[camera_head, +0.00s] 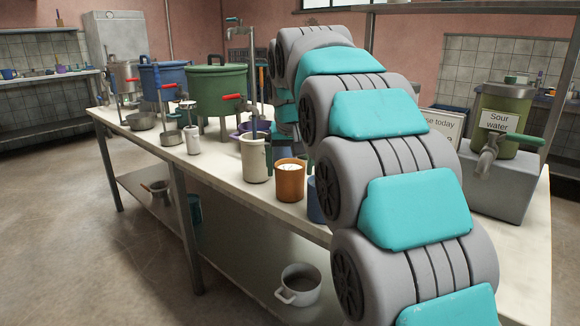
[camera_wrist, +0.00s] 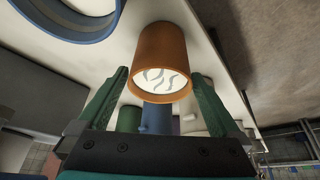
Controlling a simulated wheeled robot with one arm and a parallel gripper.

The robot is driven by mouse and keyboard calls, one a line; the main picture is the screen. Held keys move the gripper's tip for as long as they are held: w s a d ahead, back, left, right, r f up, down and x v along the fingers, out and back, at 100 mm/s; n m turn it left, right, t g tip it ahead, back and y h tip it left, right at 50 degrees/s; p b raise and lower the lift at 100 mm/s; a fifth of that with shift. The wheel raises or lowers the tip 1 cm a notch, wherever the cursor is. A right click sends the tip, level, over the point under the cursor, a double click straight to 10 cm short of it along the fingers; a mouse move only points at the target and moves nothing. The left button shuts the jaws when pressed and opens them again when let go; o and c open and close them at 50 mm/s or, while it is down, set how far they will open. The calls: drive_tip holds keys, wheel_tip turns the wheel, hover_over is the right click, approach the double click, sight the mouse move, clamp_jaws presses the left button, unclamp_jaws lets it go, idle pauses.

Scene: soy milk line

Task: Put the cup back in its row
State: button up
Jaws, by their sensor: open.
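An orange cup (camera_head: 290,184) with white contents stands upright on the counter near its front edge. It also shows in the wrist view (camera_wrist: 163,50), with its rim towards my camera and pale wavy marks inside. My gripper (camera_wrist: 160,75) is open, with one green finger on each side of the cup's rim in the picture; I see no clear contact. In the head view my gripper (camera_head: 286,150) is just behind and above the cup, partly hidden by my arm. A cream cup (camera_head: 255,160) stands to the left. A blue cup (camera_head: 314,205) to the right is mostly hidden by my arm.
A green pot (camera_head: 216,88), a blue pot (camera_head: 165,80), and red-handled taps stand farther left on the counter (camera_head: 225,175). A "Sour water" dispenser (camera_head: 505,115) stands on a grey block at right. A pan (camera_head: 299,285) sits on the lower shelf.

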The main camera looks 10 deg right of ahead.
drive_tip(key=v, duration=1.2)
